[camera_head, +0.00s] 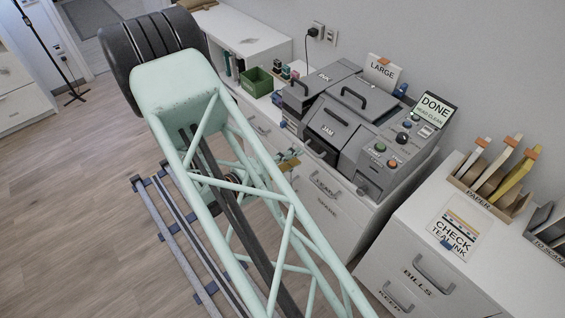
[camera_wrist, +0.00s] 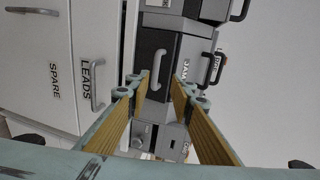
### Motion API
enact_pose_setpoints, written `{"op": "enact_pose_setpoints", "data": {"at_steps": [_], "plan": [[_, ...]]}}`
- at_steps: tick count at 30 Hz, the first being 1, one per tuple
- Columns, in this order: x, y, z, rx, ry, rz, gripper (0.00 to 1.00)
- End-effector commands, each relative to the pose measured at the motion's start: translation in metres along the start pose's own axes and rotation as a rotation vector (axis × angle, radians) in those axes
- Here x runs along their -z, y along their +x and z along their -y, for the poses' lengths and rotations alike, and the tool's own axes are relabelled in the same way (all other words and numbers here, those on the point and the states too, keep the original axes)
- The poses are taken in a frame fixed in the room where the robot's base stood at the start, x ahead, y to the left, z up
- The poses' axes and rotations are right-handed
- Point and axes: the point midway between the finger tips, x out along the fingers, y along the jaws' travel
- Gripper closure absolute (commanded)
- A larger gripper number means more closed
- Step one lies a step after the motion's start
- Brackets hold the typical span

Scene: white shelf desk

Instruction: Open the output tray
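A grey printer-like machine (camera_head: 345,125) stands on the white desk, with JAM and INK labels. Low on its front is a dark panel (camera_head: 318,152) with a handle, below the JAM cover; no label on it is readable, and it looks like the output tray. It appears closed. In the wrist view this dark panel (camera_wrist: 150,44) and its grey handle (camera_wrist: 154,70) lie ahead, just beyond my fingertips. My gripper (camera_wrist: 160,84) is open and empty, with its two yellowish fingers apart. In the head view my gripper (camera_head: 290,161) is in front of the desk drawers, short of the machine.
Drawers labelled LEADS (camera_wrist: 84,60) and SPARE lie below the machine. The JAM cover (camera_head: 332,122) has its own handle above. A button panel with a DONE HEAD CLEAN display (camera_head: 436,107) is on the right. A green bin (camera_head: 256,82) stands left.

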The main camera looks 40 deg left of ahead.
Motion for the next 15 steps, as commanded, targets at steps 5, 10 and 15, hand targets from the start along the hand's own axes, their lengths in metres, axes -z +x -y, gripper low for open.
{"op": "enact_pose_setpoints", "data": {"at_steps": [5, 10, 15], "plan": [[-0.001, -0.022, 0.001, 0.000, -0.001, 0.002, 0.79], [-0.001, -0.038, 0.000, 0.000, -0.001, 0.002, 0.79], [0.000, -0.049, 0.000, 0.000, -0.001, 0.001, 0.79]]}}
